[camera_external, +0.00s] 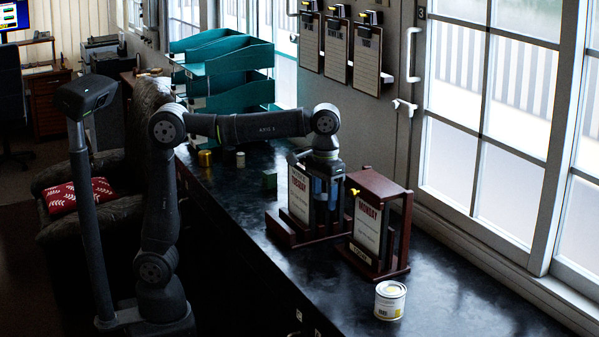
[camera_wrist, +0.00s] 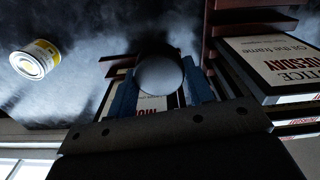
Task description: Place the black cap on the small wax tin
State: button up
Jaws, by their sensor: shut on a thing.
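My gripper (camera_external: 326,205) is down between two dark wooden frames on the counter. In the wrist view its blue fingers (camera_wrist: 160,90) are shut on a round thing (camera_wrist: 160,76) with a smooth grey face; I cannot tell whether this is the black cap. In the external view the held thing is hidden by the fingers and frames. A small brass-coloured tin (camera_external: 205,158) and a small pale tin (camera_external: 240,159) stand farther back on the counter, well away from my gripper. I cannot tell which is the wax tin.
The Tuesday frame (camera_external: 281,234) stands left of my gripper and the Monday frame (camera_external: 382,267) right of it, both close. A white and yellow can (camera_external: 390,300) stands near the front; it also shows in the wrist view (camera_wrist: 35,60). A green block (camera_external: 270,180) and teal trays (camera_external: 238,95) stand behind.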

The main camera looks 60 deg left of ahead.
jog(key=s+d+r+n, duration=0.1)
jog(key=s+d+n, duration=0.3)
jog(key=d, duration=0.6)
jog(key=s+d+n, duration=0.2)
jog(key=d+n, duration=0.5)
jog(key=d, duration=0.4)
jog(key=s+d+r+n, duration=0.1)
jog(key=s+d+n, duration=0.35)
jog(key=d, duration=0.55)
send_over(390, 288)
jog(key=shift+n, duration=0.45)
notch_tip(390, 288, down, 7)
jog(key=shift+f, duration=2.05)
jog(key=o, duration=0.9)
jog(key=shift+f, duration=0.15)
jog(key=shift+o, duration=0.2)
notch_tip(390, 288, up, 8)
